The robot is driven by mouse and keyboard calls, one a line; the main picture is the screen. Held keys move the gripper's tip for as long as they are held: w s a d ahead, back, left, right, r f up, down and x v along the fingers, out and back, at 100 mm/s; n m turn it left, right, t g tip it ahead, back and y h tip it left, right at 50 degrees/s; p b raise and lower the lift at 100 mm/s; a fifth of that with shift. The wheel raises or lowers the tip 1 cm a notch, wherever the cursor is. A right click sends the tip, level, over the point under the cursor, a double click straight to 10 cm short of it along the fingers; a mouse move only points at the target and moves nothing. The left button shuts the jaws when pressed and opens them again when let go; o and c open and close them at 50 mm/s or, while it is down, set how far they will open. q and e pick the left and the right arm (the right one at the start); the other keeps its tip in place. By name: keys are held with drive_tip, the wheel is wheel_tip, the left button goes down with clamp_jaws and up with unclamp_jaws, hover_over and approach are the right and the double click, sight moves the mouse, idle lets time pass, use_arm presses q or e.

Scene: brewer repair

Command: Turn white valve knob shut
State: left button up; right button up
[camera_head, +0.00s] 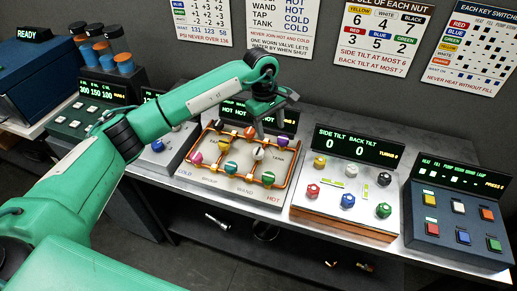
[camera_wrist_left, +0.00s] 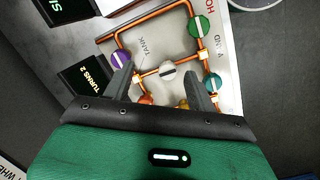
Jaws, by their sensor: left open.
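In the head view the white knob (camera_head: 258,153) is near the middle of the valve panel (camera_head: 186,171). My left gripper (camera_head: 275,115) is open above the panel's back part. In the left wrist view, the white knob appears between its spread fingers (camera_wrist_left: 158,68). The fingers look apart from the knob; the exact height is unclear. My right gripper is in neither view.
Close around are a purple knob (camera_wrist_left: 121,60), green knob (camera_wrist_left: 199,26), teal knob (camera_wrist_left: 211,82) and orange knob (camera_wrist_left: 147,99). A tilt panel (camera_head: 331,192) stands to the right, then a dark switch box (camera_head: 452,215). Space above the panels is open.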

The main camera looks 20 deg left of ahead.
sight(259, 151)
use_arm(q)
drive_tip(key=a+r+y, duration=0.1)
drive_tip(key=a+y, duration=0.1)
drive_tip(key=a, duration=0.2)
drive_tip(key=f+p, duration=0.2)
drive_tip(key=f, duration=0.2)
drive_tip(key=f+p, duration=0.1)
drive_tip(key=f, duration=0.3)
drive_tip(key=w+f+p, duration=0.1)
drive_tip(key=f+p, duration=0.1)
drive_tip(key=f, duration=0.2)
drive_tip(key=shift+f+p, duration=0.2)
drive_tip(key=shift+p, duration=0.15)
drive_tip(key=shift+f, duration=0.45)
drive_tip(key=c, duration=1)
